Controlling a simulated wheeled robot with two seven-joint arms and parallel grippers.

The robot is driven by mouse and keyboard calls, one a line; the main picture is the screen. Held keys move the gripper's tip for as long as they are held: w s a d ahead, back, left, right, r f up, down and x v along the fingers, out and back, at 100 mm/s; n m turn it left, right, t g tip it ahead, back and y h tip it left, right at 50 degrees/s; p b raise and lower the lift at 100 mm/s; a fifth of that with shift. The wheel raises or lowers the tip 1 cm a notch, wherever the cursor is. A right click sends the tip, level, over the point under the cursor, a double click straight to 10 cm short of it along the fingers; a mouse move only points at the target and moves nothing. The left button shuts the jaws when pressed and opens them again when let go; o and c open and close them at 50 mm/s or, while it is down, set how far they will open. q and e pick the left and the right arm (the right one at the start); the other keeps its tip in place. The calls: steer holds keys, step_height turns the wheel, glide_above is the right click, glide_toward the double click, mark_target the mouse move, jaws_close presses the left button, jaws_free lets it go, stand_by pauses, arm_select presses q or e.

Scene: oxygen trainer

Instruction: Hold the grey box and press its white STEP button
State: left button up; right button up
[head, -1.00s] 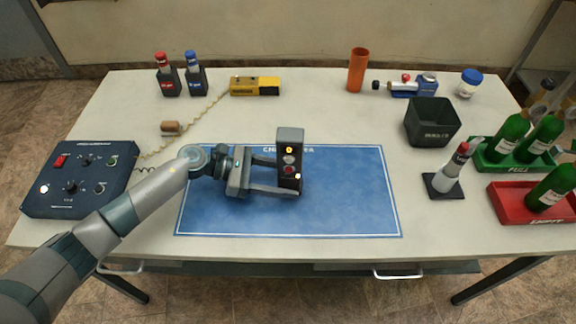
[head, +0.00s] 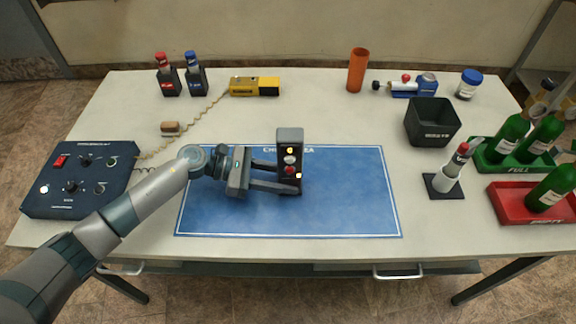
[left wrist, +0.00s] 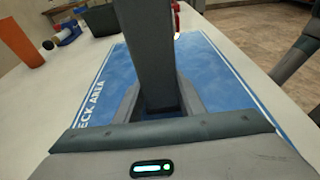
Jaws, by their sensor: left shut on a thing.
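The grey box (head: 290,141) stands upright on the blue check-area mat (head: 340,215). Its dark front carries a yellow light near the top, a pale round part (head: 290,160), a red round part (head: 289,170) and a small white button (head: 298,176) low on the right. My left gripper (head: 278,177) comes from the left and is shut on the box. In the left wrist view the box (left wrist: 148,50) rises between the fingers. The label of the white button is too small to read. My right gripper is not in view.
A dark control box (head: 80,180) sits at the left, its coiled cord running to the yellow device (head: 255,86). A black bin (head: 432,122), a white tool on a stand (head: 450,175) and green and red bottle trays (head: 530,205) are at the right. The mat's right half is clear.

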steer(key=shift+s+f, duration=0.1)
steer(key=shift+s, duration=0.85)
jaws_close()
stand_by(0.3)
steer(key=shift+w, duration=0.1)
